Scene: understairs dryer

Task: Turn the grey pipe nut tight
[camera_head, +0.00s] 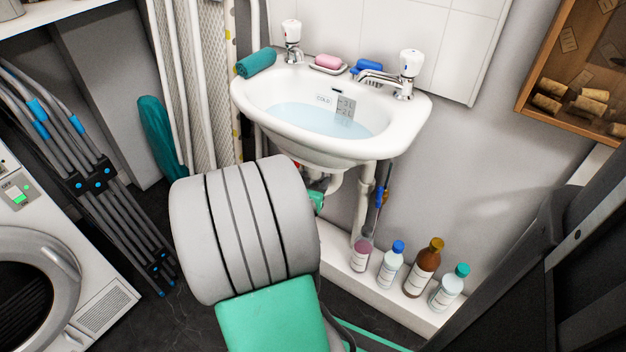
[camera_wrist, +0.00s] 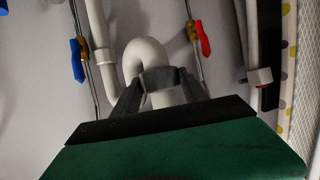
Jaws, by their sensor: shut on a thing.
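In the wrist view, the grey pipe nut (camera_wrist: 160,78) is a dark grey ring around the pale curved trap pipe (camera_wrist: 143,53). My gripper (camera_wrist: 159,84) reaches up from below, with one dark finger on each side of the nut, shut on it. The lower pipe passes down between the fingers and goes out of sight behind the green gripper body. In the head view, the sink (camera_head: 330,150) stands over the pipework. My own arm hides most of the pipes there, and I cannot make out the nut or fingertips.
Thin pipes with a blue valve handle (camera_wrist: 77,60) and a red valve handle (camera_wrist: 203,38) flank the trap closely. Several bottles (camera_head: 421,267) stand on a low ledge right of the sink. A dryer (camera_head: 40,290) and folded rack (camera_head: 95,185) are at the left.

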